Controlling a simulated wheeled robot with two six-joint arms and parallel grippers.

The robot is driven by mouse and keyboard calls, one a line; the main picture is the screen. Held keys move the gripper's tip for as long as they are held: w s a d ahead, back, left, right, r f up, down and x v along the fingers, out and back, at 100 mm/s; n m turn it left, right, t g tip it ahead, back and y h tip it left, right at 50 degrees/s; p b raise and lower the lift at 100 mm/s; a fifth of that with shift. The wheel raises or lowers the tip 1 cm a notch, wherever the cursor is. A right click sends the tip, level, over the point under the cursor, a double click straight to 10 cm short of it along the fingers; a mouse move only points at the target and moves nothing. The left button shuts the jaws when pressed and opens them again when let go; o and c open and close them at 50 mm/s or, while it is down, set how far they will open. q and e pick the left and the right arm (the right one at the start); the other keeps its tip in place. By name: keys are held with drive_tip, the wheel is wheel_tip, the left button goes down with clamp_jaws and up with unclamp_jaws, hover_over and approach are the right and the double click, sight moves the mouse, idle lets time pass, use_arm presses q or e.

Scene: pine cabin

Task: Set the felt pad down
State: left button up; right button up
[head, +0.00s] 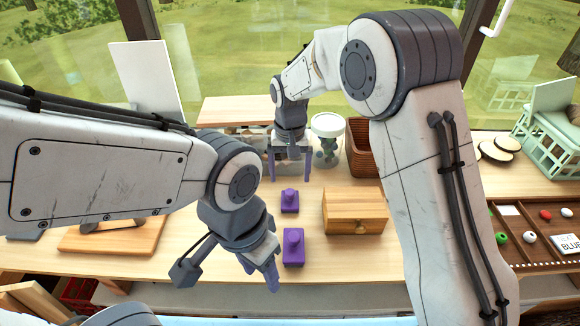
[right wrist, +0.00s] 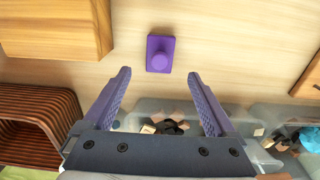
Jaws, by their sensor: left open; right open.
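Two purple knobbed pieces sit on the pine tabletop in the head view: a smaller one (head: 290,202) farther back and a larger one (head: 293,250) nearer the front. I cannot tell for sure which is the felt pad. My right gripper (head: 290,179) is open and empty, pointing down just behind the smaller piece. My left gripper (head: 260,280) is open and empty, just left of the larger piece.
A wooden box (head: 355,212) stands right of the purple pieces. A wooden board (head: 110,238) lies left; a divided tray (head: 528,256) is at right.

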sight(290, 192)
drive_tip(key=shift+r, duration=1.95)
drive_tip(key=shift+t, duration=0.6)
drive_tip(key=s+d, duration=0.1)
drive_tip(key=d, duration=0.2)
drive_tip(key=s+d+f, duration=0.1)
drive_tip(key=d, duration=0.2)
drive_tip(key=s+d, duration=0.2)
drive_tip(key=d, duration=0.2)
drive_tip(key=shift+f, duration=0.35)
drive_tip(key=s+d+f+t, duration=0.1)
drive_tip(key=s+d+f, duration=0.2)
drive_tip(key=s+d, duration=0.65)
drive_tip(key=s+a+n+g+y+b, duration=0.1)
drive_tip(key=s+a+n+b, duration=0.4)
drive_tip(key=s+a, duration=0.8)
drive_tip(key=shift+s+a+r+n+g+b, duration=0.35)
drive_tip(key=shift+a+n+g, duration=0.35)
drive_tip(key=shift+n, duration=0.4)
drive_tip(key=shift+a, duration=0.2)
